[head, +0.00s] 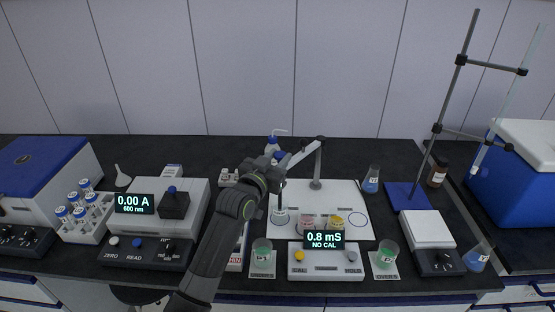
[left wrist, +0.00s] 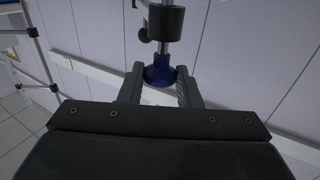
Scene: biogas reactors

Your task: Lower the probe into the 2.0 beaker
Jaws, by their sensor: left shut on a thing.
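My left gripper (head: 274,168) is over the white board (head: 345,196), beside a jointed stand arm (head: 301,156). In the left wrist view its fingers (left wrist: 159,88) are shut on a blue flared piece (left wrist: 159,73) on a rod with a dark collar; it looks like the probe's top. In the head view the slim dark probe (head: 281,200) hangs upright below, its lower end at a small clear beaker (head: 280,218); I cannot tell whether it is inside. Beakers with reddish (head: 308,222) and yellow (head: 336,223) tops stand to the right. The labels are too small to read. My right gripper is out of view.
The meter (head: 325,262) reads 0.8 mS, NO CAL. Green-filled beakers stand left (head: 262,256) and right (head: 385,256) of it. A blue outlined circle (head: 357,219) on the board is empty. A wash bottle (head: 271,145) stands behind the gripper. A tall clamp stand (head: 447,100) rises at right.

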